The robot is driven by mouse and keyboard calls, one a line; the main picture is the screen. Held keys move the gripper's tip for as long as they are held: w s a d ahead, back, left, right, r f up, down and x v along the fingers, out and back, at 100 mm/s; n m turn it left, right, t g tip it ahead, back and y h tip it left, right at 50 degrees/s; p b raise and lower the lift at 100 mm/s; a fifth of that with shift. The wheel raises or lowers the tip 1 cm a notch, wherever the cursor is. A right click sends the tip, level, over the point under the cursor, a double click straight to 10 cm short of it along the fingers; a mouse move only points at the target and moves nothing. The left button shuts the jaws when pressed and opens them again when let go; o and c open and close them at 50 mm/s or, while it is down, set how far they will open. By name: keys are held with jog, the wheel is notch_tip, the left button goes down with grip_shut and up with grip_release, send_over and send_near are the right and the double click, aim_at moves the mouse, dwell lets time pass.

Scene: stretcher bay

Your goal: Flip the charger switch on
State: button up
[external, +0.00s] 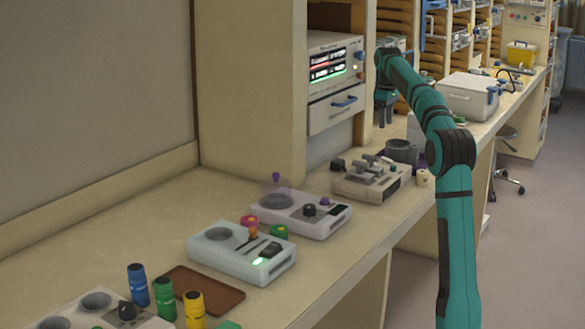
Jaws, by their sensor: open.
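A pale unit (332,66) with dark slots, red and white marks and a lit green strip sits in the wall cabinet. It appears to be the charger. Small controls show at the right of its front, but their switch position is too small to tell. My gripper (386,122) hangs pointing down to the right of this unit, above the counter and apart from it. It is open, with nothing visible between its fingers.
Below the unit is a drawer (336,112) with a blue handle. On the counter stand a grey device with levers (371,180), a dark cup (401,151), two pale consoles (300,218) (238,256) and a brown mat (203,290). A white box (467,98) stands farther back.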

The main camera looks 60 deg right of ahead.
aim_at(384, 157)
notch_tip(384, 157, down, 13)
jog(key=shift+r, duration=0.2)
dwell(0.4)
